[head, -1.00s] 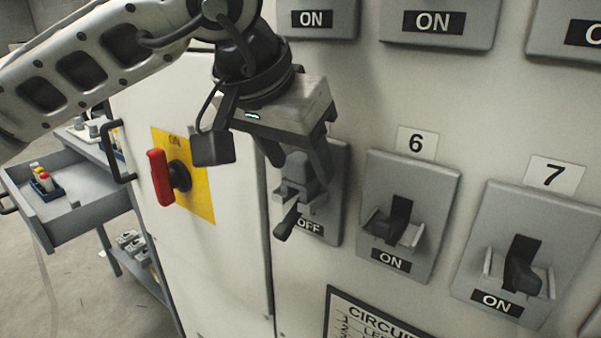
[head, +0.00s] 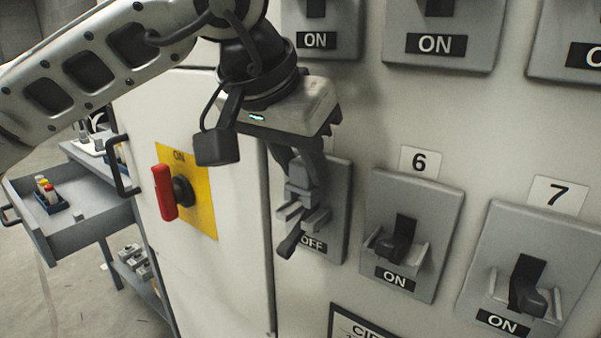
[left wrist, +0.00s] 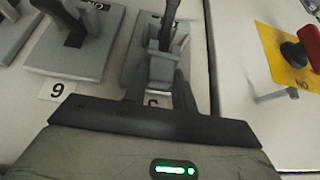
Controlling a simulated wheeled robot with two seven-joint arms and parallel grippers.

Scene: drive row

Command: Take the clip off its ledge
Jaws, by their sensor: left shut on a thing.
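The clip (head: 300,187) is a small grey block at the off switch, left of switch 6. My left gripper (head: 304,177) is shut on it, reaching down from above. The clip also shows between the fingers in the left wrist view (left wrist: 163,66). Just below it in the head view are the pale ledge (head: 316,219) and the dark switch lever (head: 289,243), which points down over an OFF label. The fingers partly cover the clip, and I cannot tell whether it still touches the ledge. My right gripper is not in view.
Switch 6 (head: 396,248) and switch 7 (head: 526,290) stand to the right, both marked ON. A red handle (head: 164,192) on a yellow plate sticks out at left. An open drawer (head: 95,232) is farther left. More switches are above.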

